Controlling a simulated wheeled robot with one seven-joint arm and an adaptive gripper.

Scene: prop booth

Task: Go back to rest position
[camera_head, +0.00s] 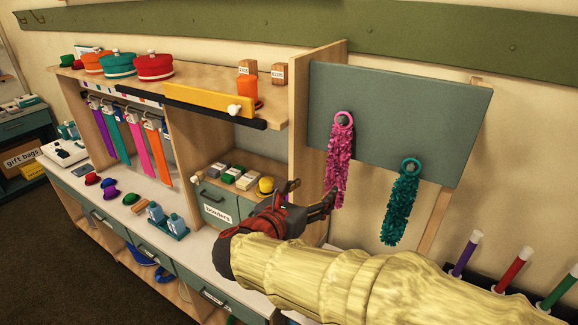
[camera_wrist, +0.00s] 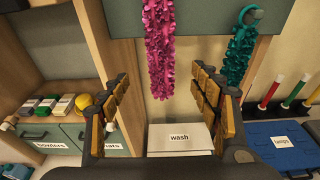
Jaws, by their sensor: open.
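My gripper (camera_head: 307,200) is raised in front of the grey-green hanging board, its fingers spread apart with nothing between them. In the wrist view my gripper (camera_wrist: 160,105) shows two open fingers on either side of a white item labelled "wash" (camera_wrist: 180,138), which lies farther off below. A pink garland (camera_head: 340,165) hangs from a peg on the board, just beyond the fingertips in the head view; I cannot tell whether they touch it. A teal garland (camera_head: 402,205) hangs from a second peg to its right, apart from the gripper.
A wooden shelf unit with hats (camera_head: 154,67) and a yellow bar (camera_head: 208,100) stands left of my arm. Drawers labelled "bowlers" (camera_head: 217,213) sit beneath. Upright coloured sticks (camera_head: 508,265) stand at right. A blue case labelled "lamps" (camera_wrist: 283,142) lies at lower right. Open floor (camera_head: 50,270) is at left.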

